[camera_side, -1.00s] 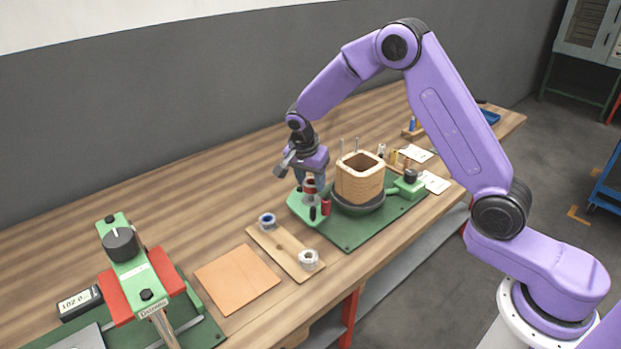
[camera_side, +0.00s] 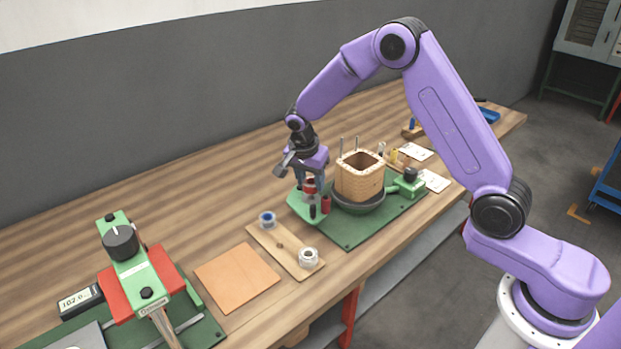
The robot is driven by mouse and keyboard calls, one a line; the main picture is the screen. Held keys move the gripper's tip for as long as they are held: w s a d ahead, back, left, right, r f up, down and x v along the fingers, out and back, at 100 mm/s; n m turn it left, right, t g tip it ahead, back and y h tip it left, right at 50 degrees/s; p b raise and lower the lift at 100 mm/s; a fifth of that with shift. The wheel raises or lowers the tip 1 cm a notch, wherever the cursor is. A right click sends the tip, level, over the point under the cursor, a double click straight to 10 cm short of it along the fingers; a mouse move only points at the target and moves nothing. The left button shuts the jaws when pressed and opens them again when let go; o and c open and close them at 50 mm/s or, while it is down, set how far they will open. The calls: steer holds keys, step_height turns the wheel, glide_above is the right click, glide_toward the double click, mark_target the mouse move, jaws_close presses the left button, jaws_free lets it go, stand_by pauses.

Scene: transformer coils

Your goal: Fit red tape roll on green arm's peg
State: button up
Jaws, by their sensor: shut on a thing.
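My gripper (camera_side: 311,184) is shut on the red tape roll (camera_side: 310,187), low over the green arm (camera_side: 301,208) at the left end of the green base plate. The roll is upright between the fingers, right above or at the arm. The peg is hidden, so I cannot tell whether the roll is around it.
A square wooden coil form (camera_side: 358,178) stands on a dark round base right of my gripper, with thin upright rods behind. A wooden board (camera_side: 283,250) holds a blue-centred roll (camera_side: 267,219) and a white roll (camera_side: 308,257). A green-and-red clamp device (camera_side: 130,260) stands front left.

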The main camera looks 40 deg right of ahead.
steer(key=shift+f, duration=1.1)
stand_by(0.4)
steer(key=o, duration=1.5)
steer(key=shift+r, duration=2.5)
